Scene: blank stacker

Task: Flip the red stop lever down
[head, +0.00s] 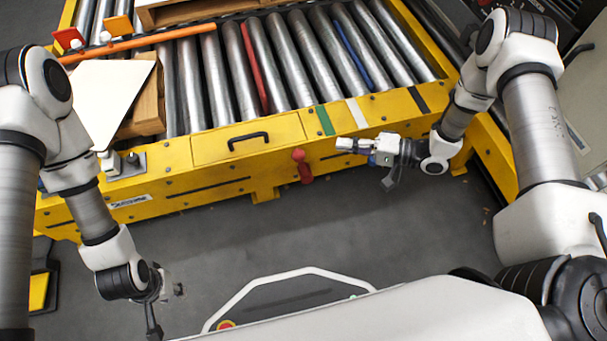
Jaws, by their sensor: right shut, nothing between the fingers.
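The red stop lever (305,172) is on the front face of the yellow conveyor frame, below and right of the black drawer handle. Its round red knob (298,154) is at the upper end, above the red body. My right gripper (342,146) is shut and empty, just right of the knob, with its fingertips pointing left toward it. A small gap shows between them. My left gripper (176,290) hangs low at the left over the floor, away from the lever; its fingers are too small and dark to read.
The yellow conveyor frame (370,107) carries metal rollers. A drawer with a black handle (248,140) is left of the lever. A white panel (112,95) and an orange bar (150,41) lie at the left. The grey floor (270,235) in front is clear.

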